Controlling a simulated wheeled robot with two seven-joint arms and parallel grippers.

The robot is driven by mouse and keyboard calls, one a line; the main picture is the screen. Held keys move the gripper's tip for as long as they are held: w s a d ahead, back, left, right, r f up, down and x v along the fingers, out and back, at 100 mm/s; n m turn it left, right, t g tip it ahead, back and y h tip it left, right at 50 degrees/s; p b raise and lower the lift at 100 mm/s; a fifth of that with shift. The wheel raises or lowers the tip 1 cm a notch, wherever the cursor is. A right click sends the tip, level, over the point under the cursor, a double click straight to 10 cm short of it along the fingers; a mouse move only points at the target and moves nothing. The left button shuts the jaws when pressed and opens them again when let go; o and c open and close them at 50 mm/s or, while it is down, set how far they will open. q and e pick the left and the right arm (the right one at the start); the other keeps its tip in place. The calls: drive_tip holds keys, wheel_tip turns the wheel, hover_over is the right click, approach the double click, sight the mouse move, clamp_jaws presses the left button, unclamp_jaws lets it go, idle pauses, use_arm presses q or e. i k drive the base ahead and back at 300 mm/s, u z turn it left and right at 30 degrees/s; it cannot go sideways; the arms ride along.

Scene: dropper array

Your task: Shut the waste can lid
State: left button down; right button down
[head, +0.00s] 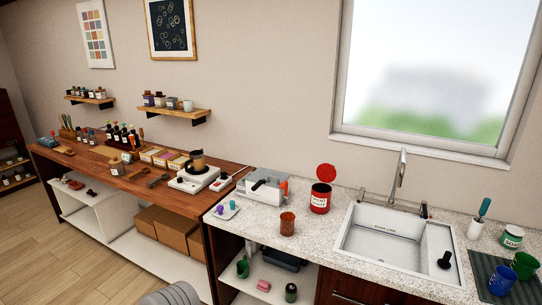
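The waste can (320,199) is a small red can with a pale label, standing upright on the speckled counter left of the sink. Its round red lid (326,172) is raised and tilted up at the back of the can's rim, so the can stands open. The dark inside shows only a little, and its contents cannot be made out. Neither of my grippers can be made out in the head view, and nothing is touching the can or its lid.
An amber cup (287,223) stands in front and left of the can. A grey box-like device (262,187) is to its left, near a small tray (225,211) with coloured pieces. The sink (388,240) and its tall faucet (399,175) are to the right.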

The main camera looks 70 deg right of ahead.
sight(326, 173)
drive_tip(key=z, duration=0.55)
drive_tip(key=i, duration=1.25)
drive_tip(key=z, duration=1.15)
